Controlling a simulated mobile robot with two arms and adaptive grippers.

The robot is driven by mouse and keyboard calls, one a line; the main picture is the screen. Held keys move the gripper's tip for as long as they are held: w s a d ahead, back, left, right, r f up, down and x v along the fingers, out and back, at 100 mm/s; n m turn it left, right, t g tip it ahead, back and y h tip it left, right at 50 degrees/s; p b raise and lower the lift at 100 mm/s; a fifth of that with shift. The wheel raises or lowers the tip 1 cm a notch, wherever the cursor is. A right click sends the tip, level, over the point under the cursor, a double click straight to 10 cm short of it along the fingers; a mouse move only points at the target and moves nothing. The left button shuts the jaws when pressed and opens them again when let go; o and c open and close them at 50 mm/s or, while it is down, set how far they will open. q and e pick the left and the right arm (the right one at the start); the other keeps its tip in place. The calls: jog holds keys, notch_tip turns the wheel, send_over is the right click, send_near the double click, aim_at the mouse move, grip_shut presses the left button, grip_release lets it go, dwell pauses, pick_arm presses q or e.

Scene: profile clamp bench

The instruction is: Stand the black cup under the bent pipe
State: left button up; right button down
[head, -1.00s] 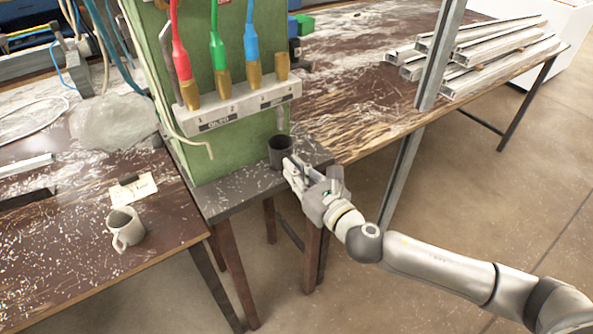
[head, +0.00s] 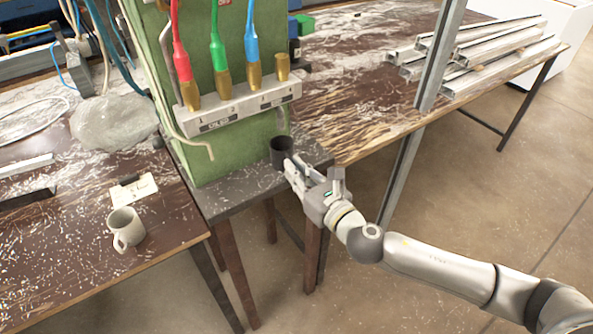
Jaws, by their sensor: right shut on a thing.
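The black cup (head: 281,153) is upright at the back right part of the small dark stand, close to the green cabinet's right side. My right gripper (head: 291,168) is shut on the cup's near right side. Whether the cup's base touches the stand is hard to tell. A thin cream bent pipe (head: 207,147) comes out at the left end of the white valve block, its tip turned down, well to the left of the cup. My left gripper is not in view.
The green cabinet (head: 240,145) carries a white block (head: 240,107) with red, green and blue hoses. The small dark stand (head: 232,200) has free room in front of the cabinet. A pale mug (head: 126,229) and a card (head: 135,190) are on the left bench. A metal post (head: 425,80) rises at right.

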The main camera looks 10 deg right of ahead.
jog(key=shift+f, duration=0.2)
jog(key=c, duration=1.5)
grip_release()
jog(key=shift+s, duration=0.1)
jog(key=shift+b+v, duration=0.7)
jog(key=shift+v, duration=4.2)
jog(key=shift+d+f, duration=0.1)
jog(key=shift+f, duration=0.05)
